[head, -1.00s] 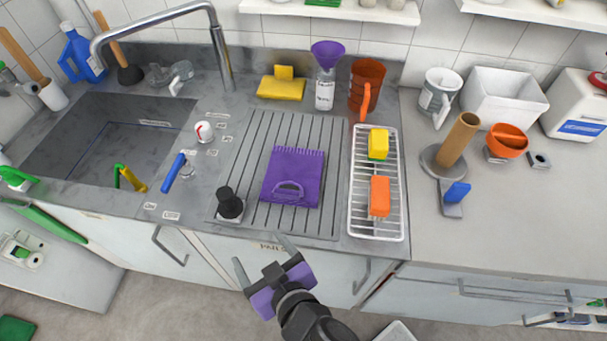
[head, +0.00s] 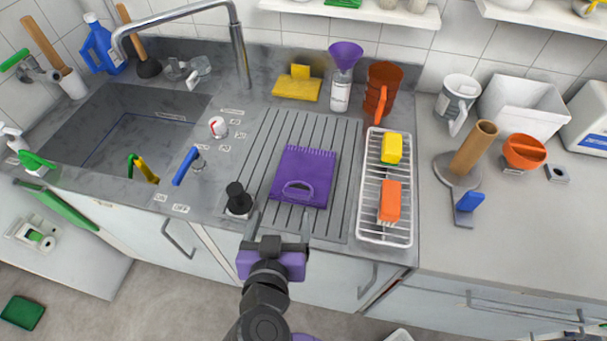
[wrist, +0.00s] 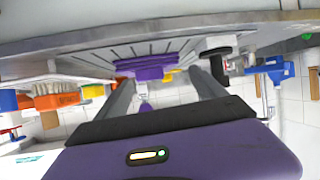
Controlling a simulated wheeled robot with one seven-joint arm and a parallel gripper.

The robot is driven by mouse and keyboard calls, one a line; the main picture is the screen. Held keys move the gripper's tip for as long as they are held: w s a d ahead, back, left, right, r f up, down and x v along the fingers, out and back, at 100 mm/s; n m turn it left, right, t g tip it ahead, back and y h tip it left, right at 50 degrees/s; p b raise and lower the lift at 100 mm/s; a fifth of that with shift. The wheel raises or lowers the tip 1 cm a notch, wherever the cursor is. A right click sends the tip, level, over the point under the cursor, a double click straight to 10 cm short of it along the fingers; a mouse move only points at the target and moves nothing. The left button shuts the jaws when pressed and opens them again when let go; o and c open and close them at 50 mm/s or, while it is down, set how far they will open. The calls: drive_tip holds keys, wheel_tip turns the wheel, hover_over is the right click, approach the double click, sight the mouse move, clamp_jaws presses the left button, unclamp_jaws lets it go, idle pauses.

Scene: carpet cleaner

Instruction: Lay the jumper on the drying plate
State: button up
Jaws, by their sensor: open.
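A flat purple piece (head: 305,175) with a toothed far edge and a loop handle at its near edge lies on the grooved drying plate (head: 265,150) beside the sink. Nothing in view is plainly a jumper; I cannot tell whether the purple piece is it. My gripper (head: 279,225) is open and empty at the counter's front edge, just short of the purple piece. In the wrist view the fingers (wrist: 160,85) are spread apart, with the purple piece (wrist: 140,72) beyond them.
A black knob-like item (head: 238,200) stands at the plate's near left corner. A white wire rack (head: 370,215) with yellow and orange blocks stands to the right. A yellow item (head: 297,85), a funnel bottle (head: 341,90) and an orange jug (head: 382,85) stand behind. The sink (head: 100,165) is left.

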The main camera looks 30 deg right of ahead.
sight(296, 194)
drive_tip(key=shift+s+d+r+m+g+h, duration=0.1)
drive_tip(key=shift+d+r+m+g+h, duration=0.1)
drive_tip(key=shift+r+m+h, duration=0.25)
drive_tip(key=shift+s+d+r+m+g+h, duration=0.1)
drive_tip(key=shift+d+r+m+g+h, duration=0.1)
drive_tip(key=shift+r+m+h, duration=0.3)
drive_tip(key=shift+w+d+m, duration=0.1)
drive_tip(key=shift+m, duration=0.15)
drive_tip(key=shift+f+p+x, duration=0.15)
drive_tip(key=shift+p+x, duration=0.4)
drive_tip(key=shift+x, duration=1.35)
drive_tip(key=shift+f+p+x, duration=0.15)
drive_tip(key=shift+p+x, duration=0.4)
drive_tip(key=shift+x, duration=1.35)
clamp_jaws()
